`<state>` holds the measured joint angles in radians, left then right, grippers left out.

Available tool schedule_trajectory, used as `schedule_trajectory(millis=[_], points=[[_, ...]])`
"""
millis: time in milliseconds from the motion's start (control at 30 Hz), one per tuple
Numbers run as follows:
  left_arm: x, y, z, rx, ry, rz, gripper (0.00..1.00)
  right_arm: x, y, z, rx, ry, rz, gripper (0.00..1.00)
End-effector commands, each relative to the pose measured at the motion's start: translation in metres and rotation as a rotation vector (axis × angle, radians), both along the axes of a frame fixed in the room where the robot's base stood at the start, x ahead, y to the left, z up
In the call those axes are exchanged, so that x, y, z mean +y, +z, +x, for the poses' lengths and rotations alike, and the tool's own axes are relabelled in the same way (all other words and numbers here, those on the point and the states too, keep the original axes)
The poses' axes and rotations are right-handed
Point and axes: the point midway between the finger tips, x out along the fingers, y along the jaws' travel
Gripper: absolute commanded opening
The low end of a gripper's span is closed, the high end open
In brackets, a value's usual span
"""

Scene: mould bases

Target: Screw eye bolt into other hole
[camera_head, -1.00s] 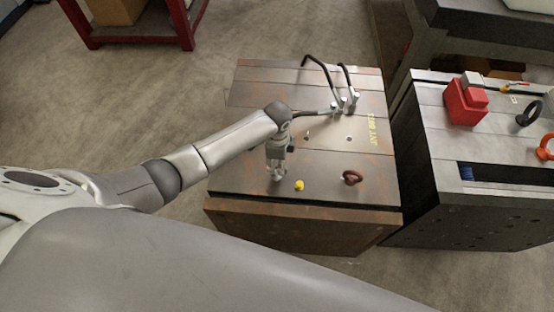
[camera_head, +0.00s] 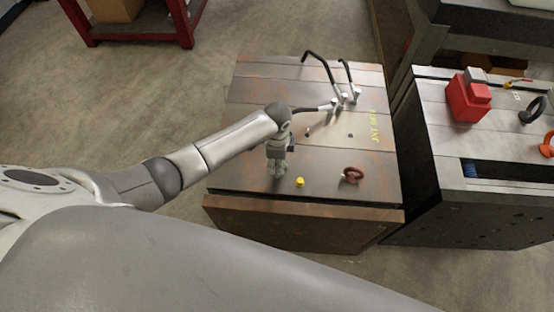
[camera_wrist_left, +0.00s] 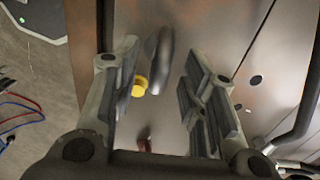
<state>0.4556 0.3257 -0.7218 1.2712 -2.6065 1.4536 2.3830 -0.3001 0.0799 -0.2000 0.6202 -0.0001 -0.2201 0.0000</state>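A dark red eye bolt (camera_head: 352,175) stands near the front right of the rusty mould base (camera_head: 262,88). Dark holes are in the top plate, one (camera_head: 350,135) behind the bolt. My left gripper (camera_head: 277,173) points down over the front left of the plate, left of a yellow cap (camera_head: 300,182). In the left wrist view its fingers (camera_wrist_left: 165,95) are wide apart. A blurred grey elongated shape (camera_wrist_left: 158,55) shows between them; I cannot tell what it is. My right gripper is out of view.
Black bent hoses on metal fittings (camera_head: 343,99) rise at the back of the plate. A second mould base (camera_head: 430,100) stands close on the right, with a red block (camera_head: 466,98), a black ring (camera_head: 531,110) and an orange ring (camera_head: 547,146). Open floor lies left.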

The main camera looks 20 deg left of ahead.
Motion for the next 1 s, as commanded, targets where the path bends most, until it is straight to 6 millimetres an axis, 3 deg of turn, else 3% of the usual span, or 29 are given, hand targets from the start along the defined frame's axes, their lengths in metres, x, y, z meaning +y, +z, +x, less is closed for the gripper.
schedule_trajectory(millis=[33,300,567,1000], points=[[0.000,0.000,0.000,0.000,0.000,0.000,0.33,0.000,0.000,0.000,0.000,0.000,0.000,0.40],[0.000,0.000,0.000,0.000,0.000,0.000,0.00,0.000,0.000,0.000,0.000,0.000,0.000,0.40],[0.000,0.004,0.001,-0.002,0.000,-0.001,0.00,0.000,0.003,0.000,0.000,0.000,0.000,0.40],[0.000,0.029,0.001,-0.002,0.000,-0.001,0.00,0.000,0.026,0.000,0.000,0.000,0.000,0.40]])
